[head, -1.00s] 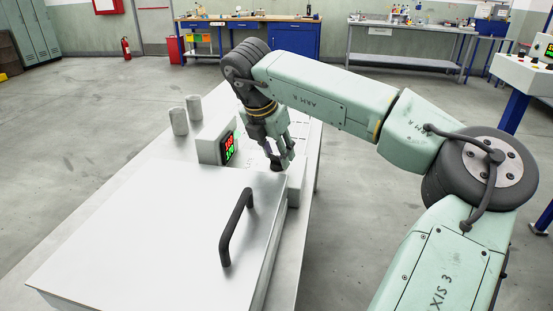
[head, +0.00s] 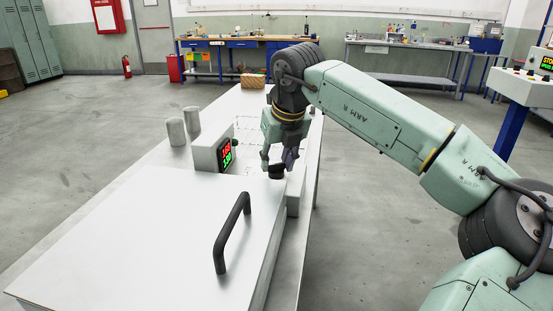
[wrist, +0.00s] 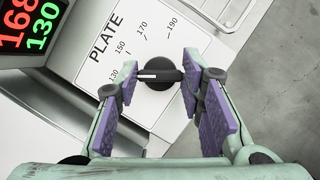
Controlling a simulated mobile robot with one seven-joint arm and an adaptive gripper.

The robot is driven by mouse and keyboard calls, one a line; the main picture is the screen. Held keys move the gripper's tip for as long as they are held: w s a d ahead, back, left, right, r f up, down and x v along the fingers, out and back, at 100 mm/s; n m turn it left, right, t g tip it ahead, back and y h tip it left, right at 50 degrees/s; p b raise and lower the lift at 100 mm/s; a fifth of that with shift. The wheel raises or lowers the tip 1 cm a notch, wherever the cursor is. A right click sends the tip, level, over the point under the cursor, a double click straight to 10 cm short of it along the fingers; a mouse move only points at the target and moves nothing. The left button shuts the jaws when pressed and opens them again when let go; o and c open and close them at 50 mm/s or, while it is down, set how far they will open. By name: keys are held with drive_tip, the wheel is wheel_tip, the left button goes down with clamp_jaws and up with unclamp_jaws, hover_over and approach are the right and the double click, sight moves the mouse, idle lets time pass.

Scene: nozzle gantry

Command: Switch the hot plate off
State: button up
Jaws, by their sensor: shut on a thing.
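The hot plate's dial is a black knob (wrist: 160,74) with a raised bar and a white mark. In the wrist view the white mark points left, toward the 130 on the printed PLATE scale (wrist: 115,45). In the head view the knob (head: 277,172) sits at the front corner of the appliance. My gripper (head: 277,164) reaches down to it from above. In the wrist view its purple-padded fingers (wrist: 159,80) are shut on the knob, one at each end of the bar. A display (wrist: 30,25) reads 168 in red and 130 in green.
A wide pale lid (head: 140,235) with a black handle (head: 232,233) lies in front of the display housing (head: 212,145). Two grey cylinders (head: 177,132) stand behind it at left. A woven brown box (head: 253,80) is at the bench's far end. Open floor lies to the right.

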drive_tip(key=n+p, duration=0.1)
drive_tip(key=n, duration=0.1)
drive_tip(key=n+y+p, duration=0.1)
drive_tip(key=n, duration=0.1)
drive_tip(key=shift+w+r+g+y, duration=0.1)
drive_tip(key=shift+r+g+y, duration=0.05)
drive_tip(key=shift+g+y, duration=0.15)
drive_tip(key=shift+d+n+g+y+p, duration=0.1)
drive_tip(key=shift+n+g+y+p, duration=0.5)
drive_tip(key=shift+n, duration=1)
drive_tip(key=o, duration=1.2)
drive_tip(key=shift+h, duration=0.3)
drive_tip(key=v, duration=1.1)
drive_tip(key=shift+d+r, duration=0.15)
drive_tip(key=shift+r, duration=0.15)
